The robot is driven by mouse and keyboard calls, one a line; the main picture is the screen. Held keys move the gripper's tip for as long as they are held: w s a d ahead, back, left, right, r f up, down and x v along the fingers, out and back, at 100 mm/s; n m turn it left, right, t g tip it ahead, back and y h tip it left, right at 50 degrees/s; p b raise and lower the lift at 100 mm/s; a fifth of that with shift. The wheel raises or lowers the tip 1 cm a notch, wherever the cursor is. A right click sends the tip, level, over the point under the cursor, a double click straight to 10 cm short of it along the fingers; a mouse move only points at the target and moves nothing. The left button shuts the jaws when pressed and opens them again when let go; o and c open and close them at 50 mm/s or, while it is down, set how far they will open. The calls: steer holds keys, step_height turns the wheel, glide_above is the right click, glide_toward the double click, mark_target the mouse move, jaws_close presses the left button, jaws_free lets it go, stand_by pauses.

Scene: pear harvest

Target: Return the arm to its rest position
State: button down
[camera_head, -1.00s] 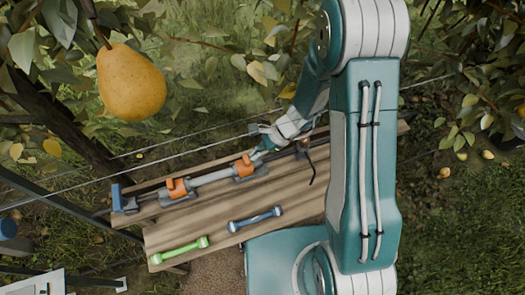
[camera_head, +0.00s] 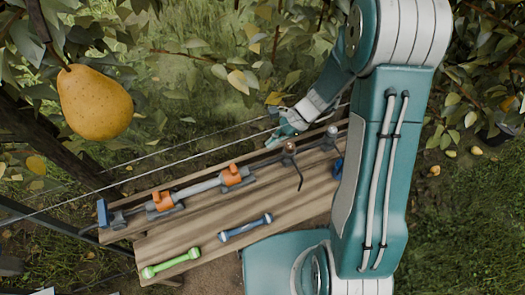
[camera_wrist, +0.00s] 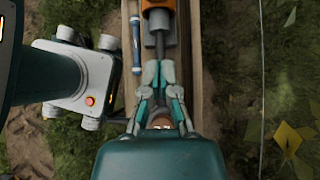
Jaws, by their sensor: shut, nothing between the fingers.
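My teal and grey arm rises on the right side of the head view and bends down towards the bench. My gripper (camera_head: 283,133) is above the far edge of the wooden bench (camera_head: 262,206), near its right part, with nothing held. In the wrist view my gripper (camera_wrist: 160,78) is shut and empty, with the bench (camera_wrist: 196,60) below it. A yellow pear (camera_head: 95,102) hangs from a branch at the upper left, well apart from my gripper.
On the bench lie a long grey tool with orange clamps (camera_head: 232,175), a blue-grey tool (camera_head: 246,227) and a green tool (camera_head: 171,262). Wires cross above the bench's far side. Leafy branches (camera_head: 240,78) surround the arm's upper part. Grass lies around the bench.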

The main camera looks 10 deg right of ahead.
steer(key=s+d+r+n+t+h, duration=0.2)
steer(key=s+r+n+h, duration=0.1)
steer(key=r, duration=0.5)
steer(key=s+d+r+n+t+h, duration=0.2)
steer(key=s+r+n, duration=0.4)
steer(key=r, duration=0.3)
steer(key=s+d+r+n+t+h, duration=0.3)
steer(key=s+r+n+t, duration=0.1)
steer(key=r, duration=0.4)
steer(key=shift+s+d+r+n+h, duration=0.25)
steer(key=shift+s+n, duration=0.25)
steer(key=shift+n, duration=0.4)
steer(key=shift+a, duration=0.2)
